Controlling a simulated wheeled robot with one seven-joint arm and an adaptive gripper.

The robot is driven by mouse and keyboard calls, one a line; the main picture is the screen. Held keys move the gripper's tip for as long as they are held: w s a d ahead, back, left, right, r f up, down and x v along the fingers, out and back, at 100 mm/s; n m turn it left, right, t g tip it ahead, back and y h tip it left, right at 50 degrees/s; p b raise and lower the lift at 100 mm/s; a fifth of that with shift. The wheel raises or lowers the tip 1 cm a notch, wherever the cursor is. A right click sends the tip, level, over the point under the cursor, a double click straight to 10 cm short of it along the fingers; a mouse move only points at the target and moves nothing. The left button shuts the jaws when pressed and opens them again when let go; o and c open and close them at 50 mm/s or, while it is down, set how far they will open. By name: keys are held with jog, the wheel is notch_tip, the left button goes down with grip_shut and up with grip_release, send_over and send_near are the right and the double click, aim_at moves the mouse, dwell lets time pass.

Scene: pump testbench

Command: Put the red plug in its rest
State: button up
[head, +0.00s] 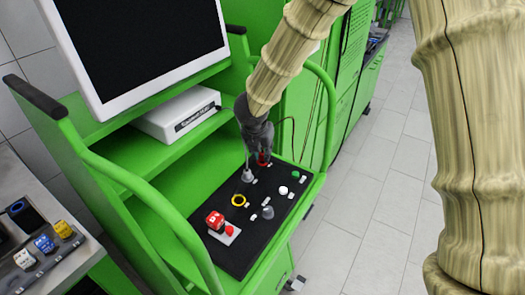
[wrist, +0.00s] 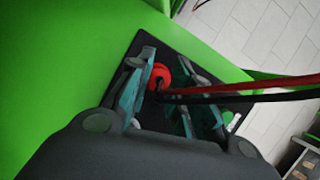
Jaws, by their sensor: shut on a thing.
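My gripper (head: 257,150) is at the back part of the black panel on the green bench. In the wrist view, its two teal-padded fingers (wrist: 165,85) stand on either side of the red plug (wrist: 160,74), and it is shut on the plug. A red cable and a black cable run off to the right from there. In the head view, only a little red of the plug (head: 263,160) shows below the fingers, close to the panel surface. I cannot tell whether it touches the panel. The plug's rest cannot be made out.
A green rail (head: 165,205) curves along the left. A monitor (head: 140,50) and white box (head: 178,115) stand behind.

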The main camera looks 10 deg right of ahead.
jog(key=shift+f+b, duration=0.4)
jog(key=shift+f, duration=0.05)
dwell(0.3)
jog(key=o, duration=1.4)
jog(key=shift+c, duration=0.2)
jog(key=shift+r, duration=0.2)
jog(key=shift+r+p, duration=2.85)
jog(key=shift+r, duration=1)
jog(key=shift+s+f, duration=0.1)
